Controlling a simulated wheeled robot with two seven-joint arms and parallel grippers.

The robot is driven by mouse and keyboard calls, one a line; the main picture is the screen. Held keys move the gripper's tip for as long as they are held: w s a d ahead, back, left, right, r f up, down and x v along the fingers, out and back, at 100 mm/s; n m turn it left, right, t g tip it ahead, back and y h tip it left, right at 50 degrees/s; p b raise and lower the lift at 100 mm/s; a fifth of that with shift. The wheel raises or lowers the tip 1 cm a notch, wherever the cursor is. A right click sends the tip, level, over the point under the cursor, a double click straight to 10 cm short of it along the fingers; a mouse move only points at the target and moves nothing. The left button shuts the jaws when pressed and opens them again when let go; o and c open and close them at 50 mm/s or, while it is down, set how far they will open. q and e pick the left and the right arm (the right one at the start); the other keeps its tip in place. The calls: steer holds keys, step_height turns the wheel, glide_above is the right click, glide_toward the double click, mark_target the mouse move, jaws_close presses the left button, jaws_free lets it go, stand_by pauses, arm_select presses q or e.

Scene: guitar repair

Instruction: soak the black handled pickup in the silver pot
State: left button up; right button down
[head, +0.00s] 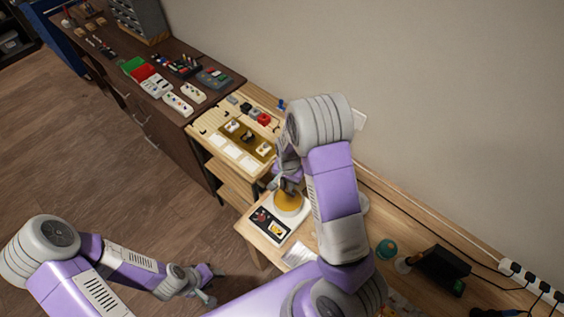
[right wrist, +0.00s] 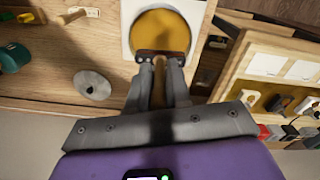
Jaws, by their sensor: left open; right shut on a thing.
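The pot (head: 288,201) is filled with something orange-yellow and stands on a white square base on the light wooden bench. In the right wrist view I look down on its round orange filling (right wrist: 160,30); its silver wall hardly shows. My right gripper (right wrist: 160,62) is shut on a narrow thing, which I take to be the pickup (right wrist: 159,76), just above or at the pot's near edge. A dark bar crosses the fingertips; I cannot tell whether the pickup touches the filling. My left gripper (head: 208,288) is open and empty, low at the left, away from the bench.
A grey lid-like disc (right wrist: 92,85) with a knob lies beside the pot. A raised wooden stand (head: 222,143) holds several small parts and white cards. A dark cabinet (head: 135,75) carries boxes and tools. A teal round thing (head: 386,249) and a black device (head: 445,266) stand at the right.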

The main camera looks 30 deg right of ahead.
steer(key=shift+w+d+r, duration=0.1)
steer(key=shift+w+d, duration=0.05)
steer(key=shift+w, duration=0.05)
steer(key=shift+m, duration=0.3)
steer(key=shift+s+f+b, duration=0.2)
steer(key=shift+f+b, duration=0.55)
steer(key=shift+f, duration=0.25)
steer(key=shift+w+f+b, duration=0.1)
steer(key=shift+f+b, duration=0.95)
steer(key=shift+f, duration=0.35)
steer(key=shift+f, duration=0.15)
steer(key=shift+f+b, duration=2.55)
steer(key=shift+f, duration=0.4)
stand_by(2.0)
